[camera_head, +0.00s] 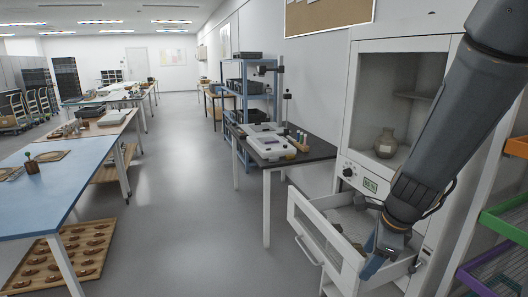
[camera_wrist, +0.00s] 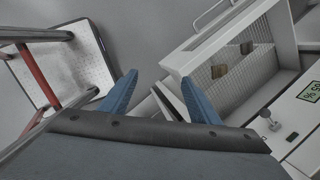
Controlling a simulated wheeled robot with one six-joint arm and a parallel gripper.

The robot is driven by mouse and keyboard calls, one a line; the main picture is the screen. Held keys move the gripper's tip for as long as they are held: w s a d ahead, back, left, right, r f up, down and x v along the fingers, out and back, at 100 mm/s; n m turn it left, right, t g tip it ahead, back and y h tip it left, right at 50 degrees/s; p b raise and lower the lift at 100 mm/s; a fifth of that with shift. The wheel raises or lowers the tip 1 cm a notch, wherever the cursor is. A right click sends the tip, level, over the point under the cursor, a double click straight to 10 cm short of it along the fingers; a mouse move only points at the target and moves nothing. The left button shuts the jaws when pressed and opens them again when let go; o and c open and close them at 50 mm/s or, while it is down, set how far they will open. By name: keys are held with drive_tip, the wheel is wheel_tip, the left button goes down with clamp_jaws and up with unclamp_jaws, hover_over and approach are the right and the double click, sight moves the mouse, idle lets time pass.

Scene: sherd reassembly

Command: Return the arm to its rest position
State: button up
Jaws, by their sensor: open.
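My arm reaches down from the upper right in the head view, in front of a white cabinet. My gripper (camera_head: 376,264) is at the lower end, over or just in front of the right part of the pulled-out drawer (camera_head: 318,238); the exact gap cannot be told. In the wrist view my gripper (camera_wrist: 158,86) shows two blue fingers spread apart with nothing between them. The drawer (camera_wrist: 268,80) lies to the right of the fingers there. Two small brown sherds (camera_wrist: 219,70) (camera_wrist: 246,47) lie on its mesh floor. My arm hides part of the cabinet.
A round-bodied vase (camera_head: 386,143) stands inside the cabinet above the drawer. A green display (camera_head: 370,185) and a knob are on its front. Shelving with a green-edged bin (camera_head: 505,218) is close on the right. A dark-topped table (camera_head: 315,151) stands left; the aisle floor is clear.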

drive_tip(key=s+a+f+n+g+b, duration=0.1)
drive_tip(key=s+a+n+b, duration=0.1)
drive_tip(key=n, duration=0.5)
drive_tip(key=s+a+f+n+g+b, duration=0.1)
drive_tip(key=s+a+n, duration=0.1)
drive_tip(key=s+n, duration=0.3)
drive_tip(key=s+a+f+n+g+h+b, duration=0.1)
drive_tip(key=s+a+f+n+b, duration=0.1)
drive_tip(key=n, duration=0.8)
drive_tip(key=shift+s+a+n+b, duration=0.4)
drive_tip(key=shift+s+a, duration=0.2)
drive_tip(key=shift+s, duration=0.35)
